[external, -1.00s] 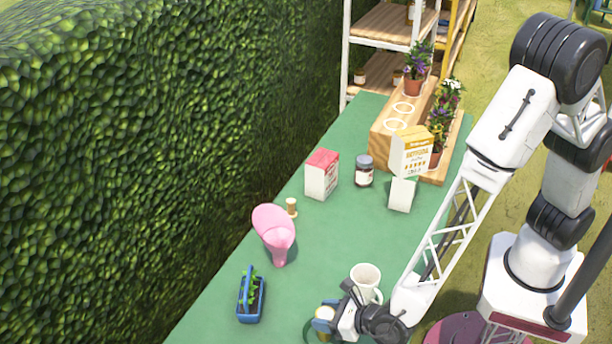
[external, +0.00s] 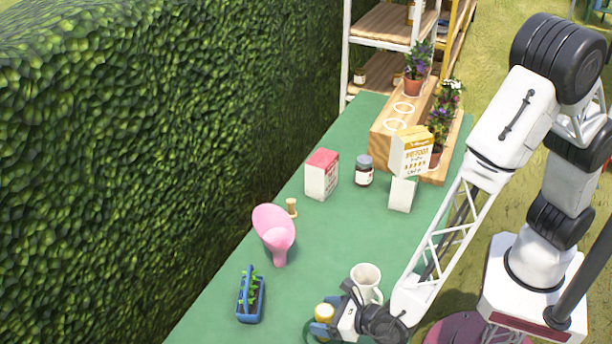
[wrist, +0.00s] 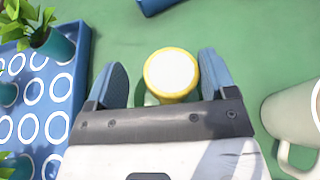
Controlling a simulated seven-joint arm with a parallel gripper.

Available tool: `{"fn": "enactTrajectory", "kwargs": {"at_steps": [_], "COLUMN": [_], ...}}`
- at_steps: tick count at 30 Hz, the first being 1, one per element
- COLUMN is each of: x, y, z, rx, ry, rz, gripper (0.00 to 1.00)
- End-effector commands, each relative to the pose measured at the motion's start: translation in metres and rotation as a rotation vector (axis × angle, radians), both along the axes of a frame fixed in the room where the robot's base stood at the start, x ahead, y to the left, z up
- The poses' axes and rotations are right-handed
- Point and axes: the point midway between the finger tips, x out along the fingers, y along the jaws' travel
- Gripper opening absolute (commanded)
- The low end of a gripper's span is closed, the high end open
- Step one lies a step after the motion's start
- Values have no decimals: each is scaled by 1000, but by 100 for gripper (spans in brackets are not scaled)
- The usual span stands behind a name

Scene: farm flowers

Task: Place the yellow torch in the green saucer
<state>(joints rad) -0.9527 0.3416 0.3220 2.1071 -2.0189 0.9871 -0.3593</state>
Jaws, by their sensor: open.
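The yellow torch (wrist: 172,75), with a pale round top in a yellow rim, is between the two blue fingers of my gripper (wrist: 164,80) in the wrist view. The fingers are open, with a gap on each side of the torch. In the external view the torch (external: 324,311) shows at the lower middle of the green table, at the end of my gripper (external: 321,318). The torch's lower part is hidden.
A white mug (external: 366,283) stands close beside my gripper; it shows at the right in the wrist view (wrist: 296,115). A blue ringed tray with plants (wrist: 40,100) is at the left.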

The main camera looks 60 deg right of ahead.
Motion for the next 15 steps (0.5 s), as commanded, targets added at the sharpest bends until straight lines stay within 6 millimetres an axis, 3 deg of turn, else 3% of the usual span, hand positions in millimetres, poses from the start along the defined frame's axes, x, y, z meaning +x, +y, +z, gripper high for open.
{"fn": "enactTrajectory", "kwargs": {"at_steps": [8,15], "x": [-15,-42], "y": [0,0], "z": [8,19], "rx": [1,1], "ry": [0,0], "rz": [1,2], "gripper": [78,78]}}
